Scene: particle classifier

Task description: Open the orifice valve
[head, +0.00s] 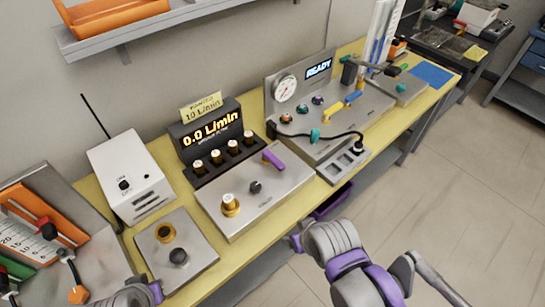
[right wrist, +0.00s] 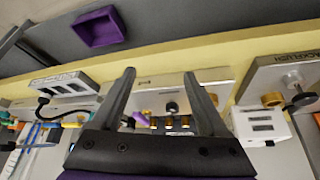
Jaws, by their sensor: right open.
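A silver valve panel (head: 262,199) lies at the middle of the yellow bench in the head view. It carries a purple lever (head: 273,158), a black knob (head: 256,187) and a brass knob (head: 230,205). I cannot read which one is the orifice valve. The right wrist view shows this panel upside down, with the purple lever (right wrist: 140,118) and black knob (right wrist: 171,107) beyond my fingers. My right gripper (right wrist: 160,75) is open and empty there, with its fingers spread. In the head view only a grey and purple part of my left arm shows at the lower left.
A flow display (head: 208,130) reading 0.0 L/min stands behind the panel. A white box (head: 130,178) is to its left, with a knob plate (head: 176,254) in front. A gauge console (head: 325,110) stands right. A purple bin (head: 333,201) is below the bench edge. The floor at right is clear.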

